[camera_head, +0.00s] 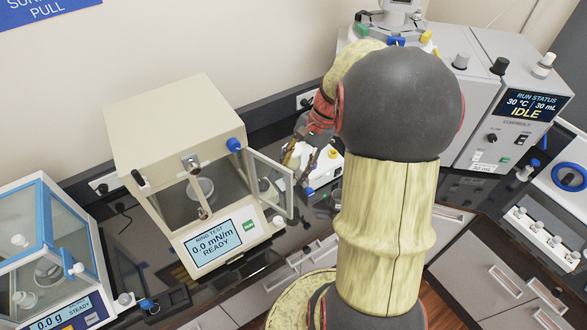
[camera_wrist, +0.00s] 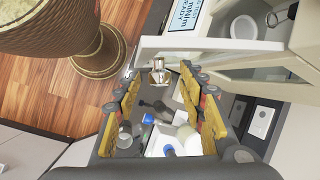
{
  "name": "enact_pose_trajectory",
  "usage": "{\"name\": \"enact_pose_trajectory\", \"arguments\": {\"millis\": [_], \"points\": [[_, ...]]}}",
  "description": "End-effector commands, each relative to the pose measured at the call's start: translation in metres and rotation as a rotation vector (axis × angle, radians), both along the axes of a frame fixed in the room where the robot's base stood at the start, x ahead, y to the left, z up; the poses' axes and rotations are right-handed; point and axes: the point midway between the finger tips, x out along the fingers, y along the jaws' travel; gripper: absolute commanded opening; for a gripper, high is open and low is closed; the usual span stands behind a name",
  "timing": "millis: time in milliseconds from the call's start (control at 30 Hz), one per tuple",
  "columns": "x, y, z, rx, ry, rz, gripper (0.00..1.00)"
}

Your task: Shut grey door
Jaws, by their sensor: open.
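The grey-framed glass door (camera_head: 270,185) stands open, swung out from the right side of the cream ring-test instrument (camera_head: 165,130). In the wrist view the door's pale frame (camera_wrist: 205,45) crosses the top, with a metallic knob (camera_wrist: 158,72) at its left end. My gripper (camera_head: 303,160) is just to the right of the door in the head view, partly hidden by my arm. In the wrist view my gripper (camera_wrist: 160,80) is open, with the knob between its yellow-padded fingertips. I cannot tell whether either finger touches the knob.
A balance with blue-framed glass (camera_head: 45,245) stands at the left. A grey apparatus with an IDLE screen (camera_head: 530,105) stands at the right. Drawers line the counter front.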

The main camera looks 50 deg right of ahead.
Motion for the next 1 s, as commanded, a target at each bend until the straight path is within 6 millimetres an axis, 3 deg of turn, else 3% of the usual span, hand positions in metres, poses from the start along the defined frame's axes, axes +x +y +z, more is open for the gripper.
{"name": "enact_pose_trajectory", "arguments": {"millis": [733, 1000], "points": [[-0.0002, -0.0002, 0.0, 0.0, 0.0, 0.0, 0.01], [-0.0001, -0.0001, 0.0, 0.0, 0.0, 0.0, 0.0]]}}
